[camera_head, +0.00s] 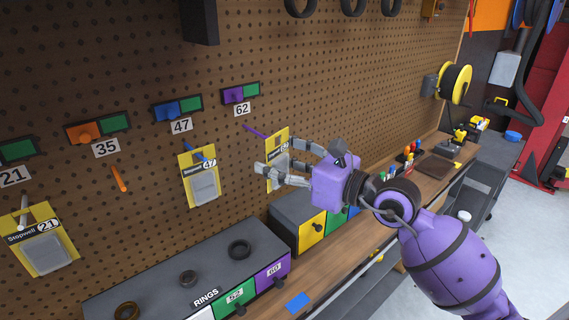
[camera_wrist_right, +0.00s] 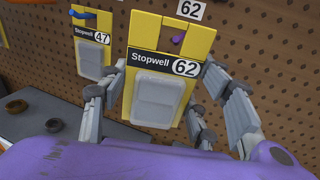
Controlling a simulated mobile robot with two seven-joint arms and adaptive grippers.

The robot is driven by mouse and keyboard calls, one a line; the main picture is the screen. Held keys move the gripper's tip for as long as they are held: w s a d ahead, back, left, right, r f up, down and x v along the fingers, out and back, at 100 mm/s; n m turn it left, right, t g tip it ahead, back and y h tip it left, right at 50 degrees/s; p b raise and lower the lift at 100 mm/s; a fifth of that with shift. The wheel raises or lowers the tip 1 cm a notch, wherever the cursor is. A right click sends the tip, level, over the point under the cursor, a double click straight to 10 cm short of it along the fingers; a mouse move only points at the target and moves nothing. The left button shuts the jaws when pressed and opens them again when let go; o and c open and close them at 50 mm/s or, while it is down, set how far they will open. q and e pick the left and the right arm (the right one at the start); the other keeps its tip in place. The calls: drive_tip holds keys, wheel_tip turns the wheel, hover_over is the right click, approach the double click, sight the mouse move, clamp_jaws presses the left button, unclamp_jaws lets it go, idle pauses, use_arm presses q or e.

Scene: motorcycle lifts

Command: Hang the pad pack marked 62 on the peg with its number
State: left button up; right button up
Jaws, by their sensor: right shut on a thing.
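The yellow pad pack marked 62 (camera_head: 272,180) is held upright in front of the pegboard; its label and clear blister show in the right wrist view (camera_wrist_right: 157,100). My right gripper (camera_head: 275,172) is shut on this pack, with fingers on both its sides. The purple peg (camera_head: 254,131) sticks out below the 62 tag (camera_head: 242,109). In the right wrist view the peg's end (camera_wrist_right: 178,39) shows within the hole at the top of the pack. I cannot tell whether it passes through the hole. My left gripper is not in view.
Pack 47 (camera_head: 203,187) hangs on a blue peg and pack 21 (camera_head: 43,252) on a pale peg. The orange peg (camera_head: 119,179) under 35 is bare. A grey rings box (camera_head: 215,258) and a box with coloured drawers (camera_head: 300,212) stand below on the bench.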

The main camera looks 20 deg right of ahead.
drive_tip(key=shift+w+a+f, duration=0.1)
drive_tip(key=shift+w+a, duration=0.1)
drive_tip(key=shift+w, duration=0.35)
drive_tip(key=shift+w+a+f, duration=0.1)
drive_tip(key=shift+w+a, duration=0.05)
drive_tip(key=shift+w, duration=0.35)
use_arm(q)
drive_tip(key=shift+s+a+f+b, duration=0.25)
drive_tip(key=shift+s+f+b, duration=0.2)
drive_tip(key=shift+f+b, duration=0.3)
use_arm(e)
drive_tip(key=w, duration=0.1)
drive_tip(key=w+a, duration=0.1)
drive_tip(key=w, duration=0.2)
drive_tip(key=shift+w+a+f, duration=0.15)
drive_tip(key=shift+a+f, duration=0.15)
drive_tip(key=shift+f, duration=0.05)
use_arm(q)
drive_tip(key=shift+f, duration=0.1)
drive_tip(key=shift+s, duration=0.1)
use_arm(e)
drive_tip(key=o, duration=1.4)
drive_tip(key=shift+f, duration=0.1)
